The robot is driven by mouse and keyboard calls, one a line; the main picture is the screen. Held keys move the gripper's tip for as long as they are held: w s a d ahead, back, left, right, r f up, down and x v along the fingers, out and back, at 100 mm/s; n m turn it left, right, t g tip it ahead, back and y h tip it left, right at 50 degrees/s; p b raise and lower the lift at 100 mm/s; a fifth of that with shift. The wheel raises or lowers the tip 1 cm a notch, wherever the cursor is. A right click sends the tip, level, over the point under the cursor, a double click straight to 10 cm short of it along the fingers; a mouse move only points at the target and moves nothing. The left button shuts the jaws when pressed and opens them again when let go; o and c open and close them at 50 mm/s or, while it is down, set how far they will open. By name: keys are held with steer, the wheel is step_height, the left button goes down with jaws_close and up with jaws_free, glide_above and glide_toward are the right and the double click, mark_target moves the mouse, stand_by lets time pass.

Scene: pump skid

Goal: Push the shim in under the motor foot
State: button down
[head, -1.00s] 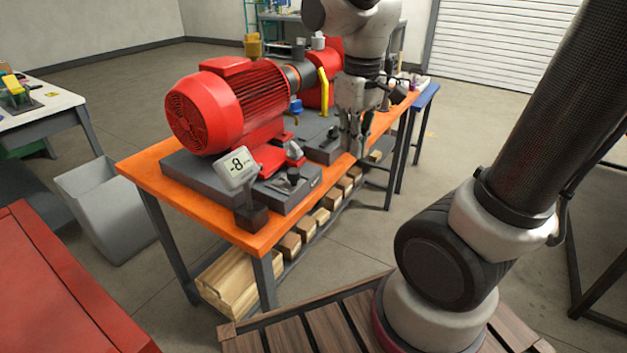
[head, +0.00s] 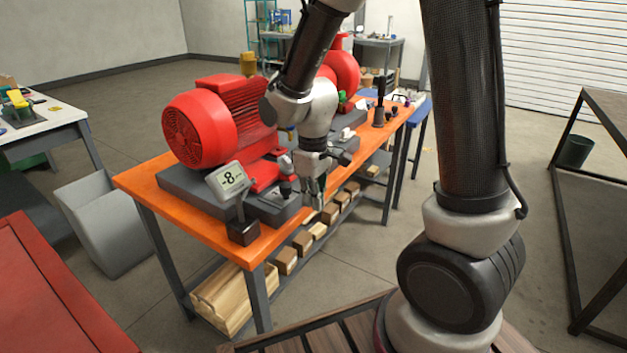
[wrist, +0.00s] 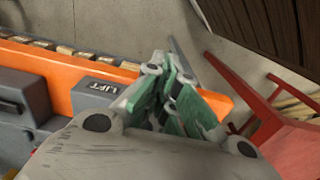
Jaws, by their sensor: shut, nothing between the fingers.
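The red motor (head: 205,125) stands on a dark grey base plate on the orange bench. Its red foot (head: 264,176) shows at the near side, partly behind small fittings. I cannot make out the shim in either view. My gripper (head: 317,204) points down at the bench's front edge, just right of the base plate's near corner and apart from the foot. In the wrist view my gripper (wrist: 172,82) has its green-padded fingers together, empty, over the orange edge. The foot is not visible there.
A gauge reading -8 (head: 228,179) stands at the bench's near corner. A grey block marked LIFT (wrist: 98,92) lies beside my fingers in the wrist view. Wooden blocks (head: 303,241) line the lower shelf. The floor in front of the bench is open.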

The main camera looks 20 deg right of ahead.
mark_target(285, 184)
steer(key=shift+w+a+r, duration=0.1)
steer(key=shift+w+a, duration=0.45)
steer(key=shift+w, duration=0.25)
steer(key=shift+w+a+r, duration=0.1)
steer(key=shift+w+a, duration=0.45)
steer(key=shift+w, duration=0.25)
steer(key=w+a, duration=0.1)
steer(key=w, duration=0.1)
steer(key=w+a, duration=0.1)
steer(key=shift+w+a, duration=0.35)
steer(key=shift+w, duration=0.05)
